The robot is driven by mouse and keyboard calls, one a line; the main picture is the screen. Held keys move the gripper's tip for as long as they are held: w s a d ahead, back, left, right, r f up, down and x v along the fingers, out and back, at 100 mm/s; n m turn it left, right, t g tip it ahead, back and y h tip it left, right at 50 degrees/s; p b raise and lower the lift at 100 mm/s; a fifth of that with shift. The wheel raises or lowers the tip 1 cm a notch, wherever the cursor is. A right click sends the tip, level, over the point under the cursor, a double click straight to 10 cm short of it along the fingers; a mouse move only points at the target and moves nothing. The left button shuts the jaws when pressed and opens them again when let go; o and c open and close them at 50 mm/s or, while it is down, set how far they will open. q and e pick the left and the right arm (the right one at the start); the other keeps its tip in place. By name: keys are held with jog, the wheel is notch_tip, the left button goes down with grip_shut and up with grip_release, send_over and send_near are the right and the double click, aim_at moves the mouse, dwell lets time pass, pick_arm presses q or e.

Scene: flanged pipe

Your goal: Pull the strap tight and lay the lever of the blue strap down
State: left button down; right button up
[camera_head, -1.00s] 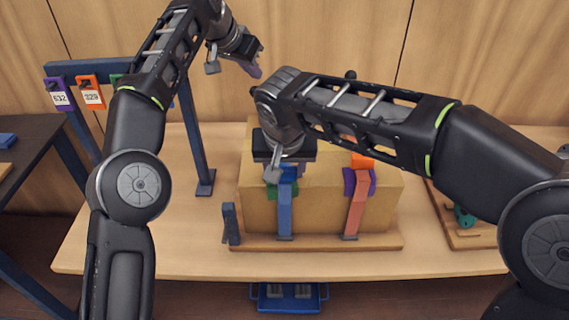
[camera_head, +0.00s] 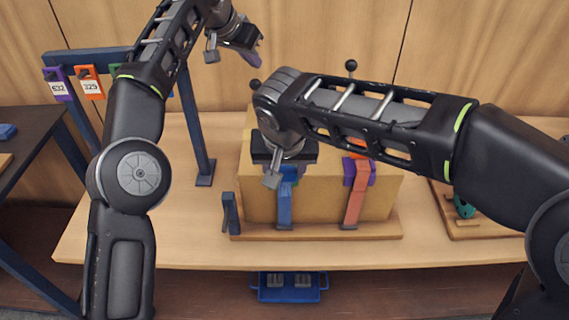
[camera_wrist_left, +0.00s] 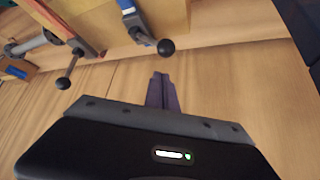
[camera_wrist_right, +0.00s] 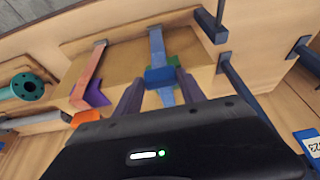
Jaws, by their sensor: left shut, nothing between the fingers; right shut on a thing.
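The blue strap (camera_head: 284,208) runs up the front of a tan box, left of an orange strap. In the right wrist view, the blue strap (camera_wrist_right: 157,42) passes a green piece (camera_wrist_right: 172,62). My right gripper (camera_head: 279,177) is shut on the blue strap at the box's upper front edge; its fingers (camera_wrist_right: 160,92) flank a blue section there. The blue strap's lever (camera_wrist_left: 142,36), with a black ball knob, sticks out from the box's far side. My left gripper (camera_head: 255,58) is shut and empty, raised behind the box. Its purple fingers (camera_wrist_left: 162,92) are apart from the lever.
The orange strap (camera_head: 355,205) has a purple piece and its own knobbed lever (camera_wrist_left: 68,70). A blue rack (camera_head: 196,130) with tags stands left of the box (camera_head: 322,200). A green flanged part (camera_head: 463,208) is at right. The table front is clear.

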aim_at(253, 80)
jog(key=shift+s+a+r, duration=0.1)
jog(key=shift+s, duration=0.2)
pick_arm(q)
jog(key=shift+f, duration=0.1)
jog(key=shift+a+f, duration=0.2)
jog(key=shift+f, duration=1.4)
jog(key=shift+a+f, duration=0.1)
jog(key=shift+f, duration=0.9)
jog(key=shift+r, duration=2.95)
